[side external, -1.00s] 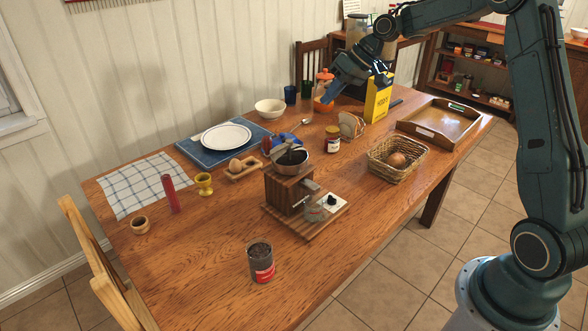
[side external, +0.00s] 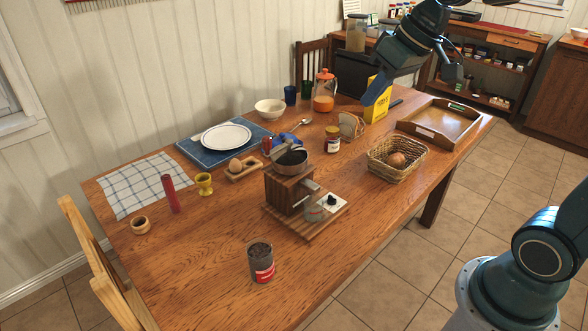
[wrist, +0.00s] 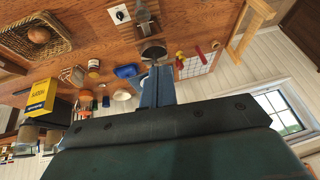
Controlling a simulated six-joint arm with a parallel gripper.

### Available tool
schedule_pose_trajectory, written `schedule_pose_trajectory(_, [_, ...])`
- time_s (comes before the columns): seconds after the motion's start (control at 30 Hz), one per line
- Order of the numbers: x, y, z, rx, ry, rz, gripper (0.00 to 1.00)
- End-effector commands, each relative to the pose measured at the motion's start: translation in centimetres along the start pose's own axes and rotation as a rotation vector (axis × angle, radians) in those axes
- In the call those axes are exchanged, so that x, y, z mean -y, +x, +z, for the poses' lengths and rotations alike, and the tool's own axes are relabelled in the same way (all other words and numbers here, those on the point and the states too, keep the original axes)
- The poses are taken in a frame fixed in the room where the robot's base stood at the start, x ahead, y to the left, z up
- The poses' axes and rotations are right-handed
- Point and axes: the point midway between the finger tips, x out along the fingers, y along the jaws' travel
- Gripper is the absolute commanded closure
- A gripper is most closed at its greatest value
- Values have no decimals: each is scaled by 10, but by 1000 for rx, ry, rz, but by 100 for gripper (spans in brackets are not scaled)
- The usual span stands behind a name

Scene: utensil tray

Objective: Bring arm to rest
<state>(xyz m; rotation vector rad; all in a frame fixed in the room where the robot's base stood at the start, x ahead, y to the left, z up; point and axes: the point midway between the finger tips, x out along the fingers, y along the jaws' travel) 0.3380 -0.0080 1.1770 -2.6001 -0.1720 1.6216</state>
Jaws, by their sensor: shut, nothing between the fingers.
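My gripper (side external: 370,101) is raised over the far right of the table, in front of the yellow box in the side view. Its blue fingers are closed together and hold nothing. In the wrist view the closed fingers (wrist: 157,86) point out over the table. The wooden utensil tray (side external: 442,122) lies at the table's right end, with a small green thing at its far edge. My gripper is above and to the left of this tray in the side view, apart from it.
The yellow box (side external: 379,108), toast rack (side external: 351,125), jar (side external: 332,140) and basket (side external: 398,158) stand on the right half of the table. A coffee grinder (side external: 290,190) stands mid-table and a tin (side external: 260,262) at the near edge.

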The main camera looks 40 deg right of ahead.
Motion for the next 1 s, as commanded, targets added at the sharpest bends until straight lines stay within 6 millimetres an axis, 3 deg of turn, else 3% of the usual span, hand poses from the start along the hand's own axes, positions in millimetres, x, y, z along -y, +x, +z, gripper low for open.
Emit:
schedule_pose_trajectory(0.3, [17,-29,72,-17,-13,67,100])
schedule_pose_trajectory(0.6, [16,-39,135,-32,-9,117,100])
schedule_pose_trajectory(0.8, [14,-39,155,-37,-6,131,100])
schedule_pose_trajectory(1.0, [13,-39,159,-35,-5,134,100])
